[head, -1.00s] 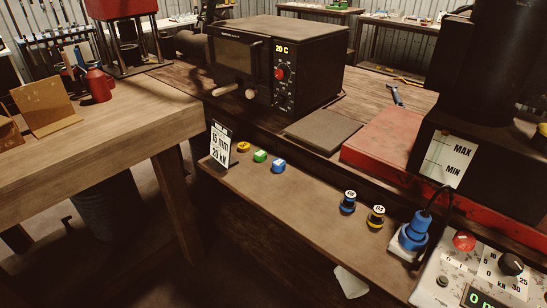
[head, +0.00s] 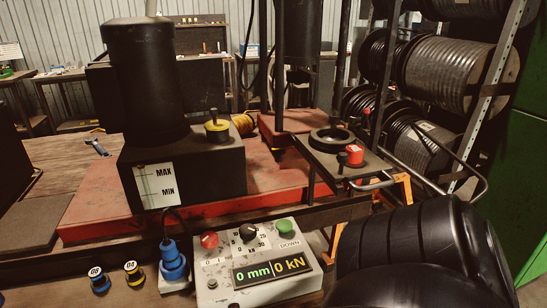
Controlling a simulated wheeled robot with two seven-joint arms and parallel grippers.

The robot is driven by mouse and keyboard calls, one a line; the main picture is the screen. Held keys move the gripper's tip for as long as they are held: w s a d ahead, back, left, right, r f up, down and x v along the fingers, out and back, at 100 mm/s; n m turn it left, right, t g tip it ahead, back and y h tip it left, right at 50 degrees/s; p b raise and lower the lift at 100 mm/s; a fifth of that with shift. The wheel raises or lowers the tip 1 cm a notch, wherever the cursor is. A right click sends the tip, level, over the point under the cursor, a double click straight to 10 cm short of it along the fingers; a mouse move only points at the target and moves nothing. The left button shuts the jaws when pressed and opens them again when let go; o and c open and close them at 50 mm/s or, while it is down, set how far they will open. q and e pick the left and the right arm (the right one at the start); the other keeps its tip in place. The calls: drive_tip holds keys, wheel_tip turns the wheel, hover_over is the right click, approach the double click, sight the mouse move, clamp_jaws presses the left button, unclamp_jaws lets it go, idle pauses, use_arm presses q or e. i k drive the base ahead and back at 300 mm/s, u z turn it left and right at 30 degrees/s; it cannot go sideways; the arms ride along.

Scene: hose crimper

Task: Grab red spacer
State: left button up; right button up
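A small red cylinder that looks like the red spacer (head: 355,156) stands on a dark metal plate (head: 366,169), right of centre in the head view. A black ring (head: 332,138) sits on the same plate, left of and behind it. A dark knob-like piece shows just left of the red cylinder. Neither of my grippers is in view. A large black rounded shape at the lower right looks like part of my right arm, with no fingers showing.
A control box (head: 258,263) with a red button, green button and dial stands in front, reading 0 mm and 0 kN. A blue plug (head: 173,262) and two small labelled spacers, blue (head: 99,281) and yellow (head: 134,273), lie left. A black pump (head: 182,165) stands behind. Hose reels fill the right.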

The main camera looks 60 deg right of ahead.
sight(354, 152)
drive_tip(key=z, duration=2.4)
drive_tip(key=k, duration=0.2)
drive_tip(key=u, duration=0.1)
